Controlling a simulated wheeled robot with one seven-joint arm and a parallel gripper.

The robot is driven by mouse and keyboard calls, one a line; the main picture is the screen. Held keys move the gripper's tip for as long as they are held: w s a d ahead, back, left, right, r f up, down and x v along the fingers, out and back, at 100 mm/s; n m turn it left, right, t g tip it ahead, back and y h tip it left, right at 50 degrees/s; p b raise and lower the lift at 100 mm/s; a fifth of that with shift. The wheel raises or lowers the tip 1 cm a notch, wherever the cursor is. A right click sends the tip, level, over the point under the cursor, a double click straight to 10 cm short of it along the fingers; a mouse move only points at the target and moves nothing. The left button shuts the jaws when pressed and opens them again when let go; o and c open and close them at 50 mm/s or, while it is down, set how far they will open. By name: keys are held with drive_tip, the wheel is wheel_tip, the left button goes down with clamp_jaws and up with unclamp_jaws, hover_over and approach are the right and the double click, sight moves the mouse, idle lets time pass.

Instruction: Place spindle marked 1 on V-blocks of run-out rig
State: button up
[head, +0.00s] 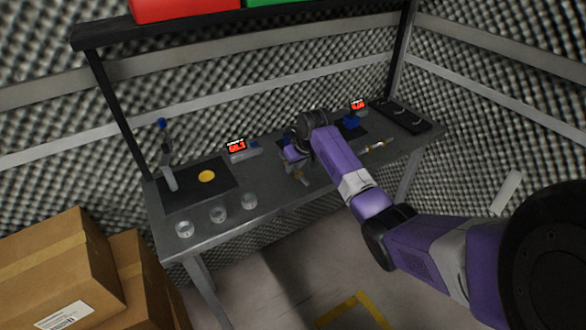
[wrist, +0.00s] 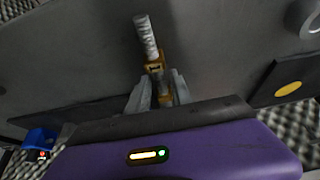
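My gripper (wrist: 158,84) is low over the bench. In the wrist view, a spindle with a ribbed silver shaft and a brass-coloured middle (wrist: 154,66) lies between its two grey fingers. The middle bears a dark mark too small to read. The same spindle (head: 301,178) shows below my gripper in the head view; whether the fingers press on it is unclear. A second spindle (head: 378,146) lies on the right of the bench, its number unreadable. The blue block of a rig (head: 351,122) stands behind it, beside a red display (head: 358,104). No V-shaped seats can be made out.
A dark mat with a yellow disc (head: 206,177) and a blue-topped stand (head: 168,165) are at left. A second display (head: 237,147) is behind. A black tray (head: 400,113) is at far right.

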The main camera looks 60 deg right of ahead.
clamp_jaws()
idle(1.2)
